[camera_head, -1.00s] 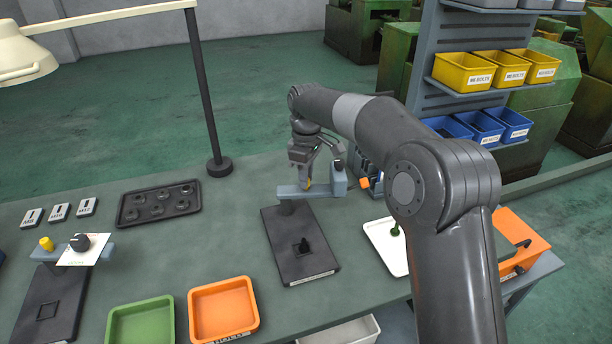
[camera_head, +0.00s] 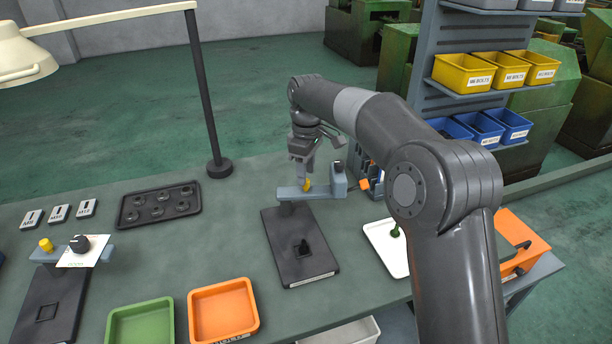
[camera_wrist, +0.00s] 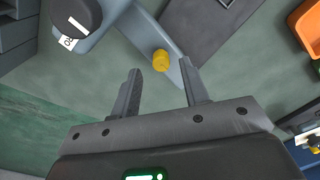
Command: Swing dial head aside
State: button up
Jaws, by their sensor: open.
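The dial head (camera_head: 339,172) is a small grey block at the right end of a blue-grey arm (camera_head: 320,190). The arm runs sideways across the back of a dark base plate (camera_head: 296,258), with the head past the plate's right edge. A yellow knob (camera_head: 308,185) stands on the arm. My gripper (camera_head: 301,164) is open and empty just above the knob. In the wrist view my gripper (camera_wrist: 162,79) has its fingers apart, and the yellow knob (camera_wrist: 161,60) shows just beyond the fingertips. The head's black dial (camera_wrist: 76,16) is at upper left there.
A second stand (camera_head: 85,251) with a black dial and yellow knob is at left. A black tray (camera_head: 128,215), green bin (camera_head: 110,322), orange bin (camera_head: 253,310) and white tray (camera_head: 405,270) lie on the bench. A lamp post (camera_head: 205,100) rises at the back.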

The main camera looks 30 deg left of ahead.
notch_tip(320, 180, up, 9)
jog(key=shift+w+f, duration=0.15)
jog(key=shift+f, duration=0.05)
dwell(0.5)
jog(key=s+d+r+m+t, duration=0.1)
jog(key=s+d+r+m, duration=0.2)
jog(key=d, duration=0.6)
jog(key=s+d+r+m+t, duration=0.1)
jog(key=s+d+r+m, duration=0.15)
jog(key=d, duration=0.75)
jog(key=s+d+r+m+t, duration=0.1)
jog(key=s+d+r+m, duration=0.2)
jog(key=d, duration=0.6)
jog(key=s+d+f+m+t, duration=0.1)
jog(key=s+d+f+m, duration=0.4)
jog(key=s+d, duration=0.4)
jog(key=s+d+f+m+t, duration=0.1)
jog(key=s+d+f+m, duration=0.4)
jog(key=s+d, duration=0.4)
jog(key=shift+f+t, duration=0.2)
jog(key=shift+t, duration=0.2)
